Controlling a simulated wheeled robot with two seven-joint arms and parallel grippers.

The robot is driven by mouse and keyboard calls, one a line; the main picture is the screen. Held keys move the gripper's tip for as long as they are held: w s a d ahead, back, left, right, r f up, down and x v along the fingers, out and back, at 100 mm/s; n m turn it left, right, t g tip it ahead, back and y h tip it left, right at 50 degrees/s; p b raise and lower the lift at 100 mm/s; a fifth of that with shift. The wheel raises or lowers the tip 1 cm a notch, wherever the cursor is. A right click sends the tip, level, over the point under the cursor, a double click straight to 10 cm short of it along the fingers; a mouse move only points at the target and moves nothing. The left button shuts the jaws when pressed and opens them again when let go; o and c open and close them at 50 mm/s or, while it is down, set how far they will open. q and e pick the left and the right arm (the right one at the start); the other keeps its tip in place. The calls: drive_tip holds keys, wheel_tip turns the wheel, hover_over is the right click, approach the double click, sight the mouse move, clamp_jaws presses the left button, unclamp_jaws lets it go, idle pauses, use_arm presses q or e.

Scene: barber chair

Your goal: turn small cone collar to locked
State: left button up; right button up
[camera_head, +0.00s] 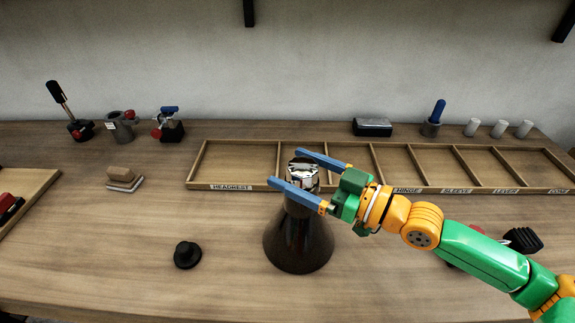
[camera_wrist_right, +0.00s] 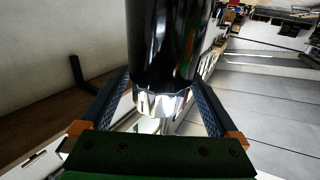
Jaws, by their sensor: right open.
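A dark, glossy cone (camera_head: 298,240) stands upright on the workbench in the middle of the head view. A shiny silver collar (camera_head: 303,174) sits at its narrow top. My right gripper (camera_head: 284,168) reaches in from the right with its two blue fingers open, one on each side of the collar. In the wrist view the right gripper (camera_wrist_right: 160,82) has the fluted silver collar (camera_wrist_right: 162,103) between its fingers, with a dark glossy cylinder (camera_wrist_right: 168,45) next to it. I cannot tell whether either finger touches the collar. My left gripper is out of view.
A labelled wooden tray (camera_head: 230,163) with several compartments lies behind the cone. A black knob-like part (camera_head: 187,254) lies to its left. Small tools stand along the back wall, with several white cylinders (camera_head: 499,129) at right. The bench in front left is mostly clear.

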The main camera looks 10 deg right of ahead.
drive_tip(key=shift+w+a+r, duration=0.2)
drive_tip(key=shift+w+a, duration=0.1)
drive_tip(key=shift+w, duration=0.15)
drive_tip(key=shift+w+a+f+p, duration=0.2)
drive_tip(key=shift+w+a+p, duration=0.15)
drive_tip(key=shift+a, duration=0.1)
drive_tip(key=c, duration=1.4)
drive_tip(key=shift+r+p, duration=0.4)
drive_tip(key=shift+p, duration=0.7)
drive_tip(key=shift+f+m+t+h+p, duration=0.1)
drive_tip(key=shift+m+t+h+p, duration=0.2)
drive_tip(key=shift+p, duration=0.1)
drive_tip(key=shift+f, duration=0.2)
drive_tip(key=shift+d+f, duration=0.1)
